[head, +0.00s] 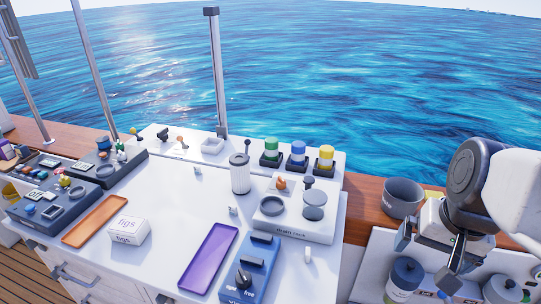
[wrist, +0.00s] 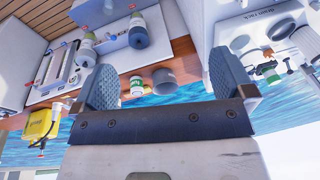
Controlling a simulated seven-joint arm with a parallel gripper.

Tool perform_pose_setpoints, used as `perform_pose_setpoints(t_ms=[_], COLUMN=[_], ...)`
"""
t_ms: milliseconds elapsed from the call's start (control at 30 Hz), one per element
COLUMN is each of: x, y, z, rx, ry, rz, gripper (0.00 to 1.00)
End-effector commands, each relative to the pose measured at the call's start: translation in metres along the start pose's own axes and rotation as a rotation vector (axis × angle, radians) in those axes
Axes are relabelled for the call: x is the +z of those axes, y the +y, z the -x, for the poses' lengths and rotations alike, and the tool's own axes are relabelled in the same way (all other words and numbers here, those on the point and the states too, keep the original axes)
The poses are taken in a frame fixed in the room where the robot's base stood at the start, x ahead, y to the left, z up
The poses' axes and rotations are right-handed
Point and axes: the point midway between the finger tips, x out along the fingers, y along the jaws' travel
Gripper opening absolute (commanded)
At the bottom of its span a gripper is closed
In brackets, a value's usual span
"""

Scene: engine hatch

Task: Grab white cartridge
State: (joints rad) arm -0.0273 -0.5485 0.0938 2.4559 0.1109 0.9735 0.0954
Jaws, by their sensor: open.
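A white ribbed cylinder (head: 240,178) with a dark stem on top, which looks like the white cartridge, stands upright on the white hatch top in the head view.
A purple tray (head: 208,258), a blue switch box (head: 250,266) and a figs box (head: 128,233) lie on the hatch top. Green, blue and yellow capped holders (head: 298,153) line the back. A grey pot (head: 402,197) and bottles (head: 404,278) are near my gripper. A tall post (head: 217,75) rises behind.

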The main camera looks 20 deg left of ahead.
Motion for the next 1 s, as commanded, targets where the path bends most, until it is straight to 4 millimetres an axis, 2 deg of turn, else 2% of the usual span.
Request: perform_pose_setpoints(t_ms=[467, 1000], x=[-0.084, -0.170], y=[-0.090, -0.206], z=[-0.018, -0.060], rx=[-0.193, -0.353], ry=[-0.204, -0.481], rz=[-0.254, -0.544], gripper=[1.00, 1.00])
